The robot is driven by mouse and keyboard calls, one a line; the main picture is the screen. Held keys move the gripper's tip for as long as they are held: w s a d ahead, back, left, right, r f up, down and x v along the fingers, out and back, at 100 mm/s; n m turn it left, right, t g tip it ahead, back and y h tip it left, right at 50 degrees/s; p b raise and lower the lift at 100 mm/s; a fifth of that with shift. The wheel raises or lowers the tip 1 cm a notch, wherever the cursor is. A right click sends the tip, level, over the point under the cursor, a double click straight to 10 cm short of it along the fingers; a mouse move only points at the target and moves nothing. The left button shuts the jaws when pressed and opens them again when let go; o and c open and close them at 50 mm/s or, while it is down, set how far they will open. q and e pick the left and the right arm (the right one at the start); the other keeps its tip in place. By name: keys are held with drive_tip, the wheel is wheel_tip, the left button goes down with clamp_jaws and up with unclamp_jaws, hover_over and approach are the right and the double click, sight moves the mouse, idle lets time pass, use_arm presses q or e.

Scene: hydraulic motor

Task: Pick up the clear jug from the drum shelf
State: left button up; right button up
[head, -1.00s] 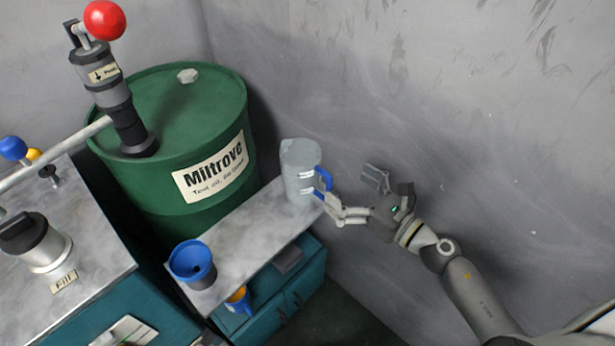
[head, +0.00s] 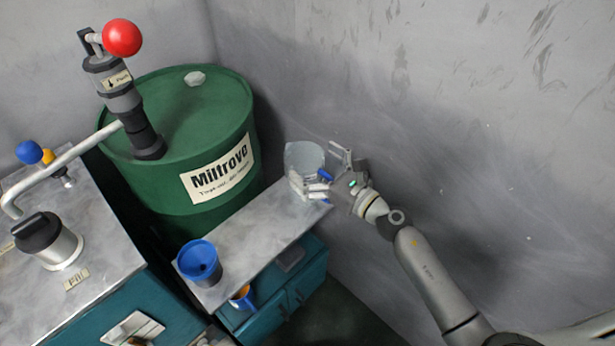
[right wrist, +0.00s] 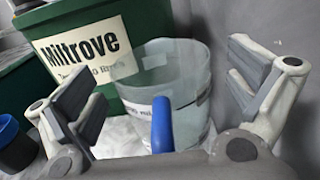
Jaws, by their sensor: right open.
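The clear jug (head: 303,160) stands upright at the far end of the grey shelf (head: 240,232) beside the green drum. Its blue handle (right wrist: 162,124) points toward my right gripper. My right gripper (head: 328,174) is at the jug's right side. In the right wrist view the jug (right wrist: 178,72) shows between the two spread fingers of this gripper (right wrist: 160,95), with the handle in the middle. The fingers are open, and I cannot tell whether either touches the jug. My left gripper is not in view.
The green drum (head: 185,115) with a red-knobbed pump (head: 122,95) stands left of the jug. A blue funnel or cup (head: 198,260) sits at the shelf's near end. An orange container (head: 243,297) is below in the teal cabinet. A grey wall (head: 430,110) rises close behind and right.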

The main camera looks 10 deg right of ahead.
drive_tip(key=shift+w+a, duration=0.2)
drive_tip(key=shift+w, duration=0.05)
drive_tip(key=shift+c, duration=0.4)
drive_tip(key=c, duration=1.3)
drive_tip(key=shift+o, duration=0.2)
